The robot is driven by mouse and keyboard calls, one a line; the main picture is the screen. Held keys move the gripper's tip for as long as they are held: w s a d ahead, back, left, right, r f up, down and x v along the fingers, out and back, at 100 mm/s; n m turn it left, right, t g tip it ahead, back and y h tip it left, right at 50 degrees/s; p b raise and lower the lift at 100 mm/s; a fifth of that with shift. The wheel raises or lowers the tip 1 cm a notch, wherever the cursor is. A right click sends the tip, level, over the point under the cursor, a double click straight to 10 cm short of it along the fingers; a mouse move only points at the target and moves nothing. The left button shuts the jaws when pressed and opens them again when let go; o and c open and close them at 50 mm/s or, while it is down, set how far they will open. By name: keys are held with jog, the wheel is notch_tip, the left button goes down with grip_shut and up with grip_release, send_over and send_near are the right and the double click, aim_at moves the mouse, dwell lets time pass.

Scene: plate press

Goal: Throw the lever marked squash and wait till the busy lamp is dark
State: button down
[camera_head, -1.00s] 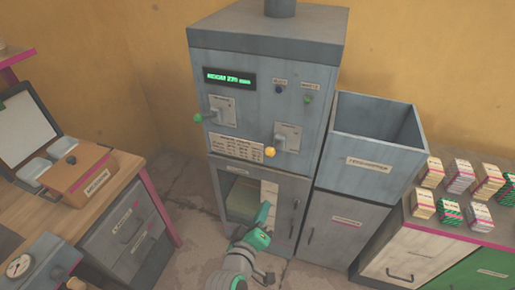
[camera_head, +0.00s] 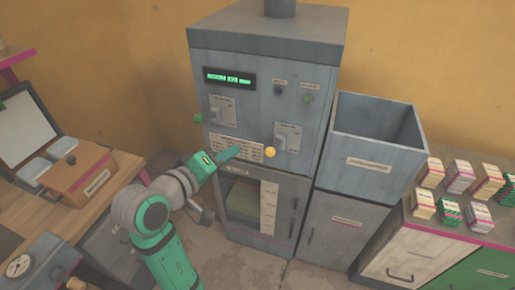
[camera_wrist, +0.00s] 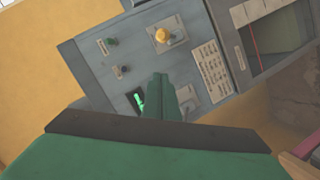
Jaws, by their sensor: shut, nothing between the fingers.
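The grey press (camera_head: 255,110) has two levers on its front panel. The left lever has a green knob (camera_head: 198,118); the right lever has a yellow knob (camera_head: 270,152), also in the wrist view (camera_wrist: 162,35). I cannot read which plate says squash. Two small lamps, one dark blue (camera_head: 279,89) and one green (camera_head: 307,99), sit at the upper right of the panel under unreadable labels. My gripper (camera_head: 236,151) is shut and empty, in front of the printed card (camera_head: 225,143), left of the yellow knob. In the wrist view its fingers (camera_wrist: 159,82) hide part of the left lever's plate.
A green-lit display (camera_head: 229,77) is at the panel's upper left. Below is a compartment with a window (camera_head: 243,199). A feed hopper (camera_head: 375,135) stands at right, with several stacks on a counter (camera_head: 430,228). A desk (camera_head: 25,205) stands at left.

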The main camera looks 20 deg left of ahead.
jog(key=shift+s+a+r, duration=0.3)
jog(key=shift+s+r, duration=0.05)
jog(key=shift+r, duration=0.3)
jog(key=w+d+f, duration=0.5)
jog(key=w, duration=0.4)
jog(key=shift+d+f, duration=0.15)
jog(key=shift+f, duration=0.05)
jog(key=shift+s+f, duration=0.15)
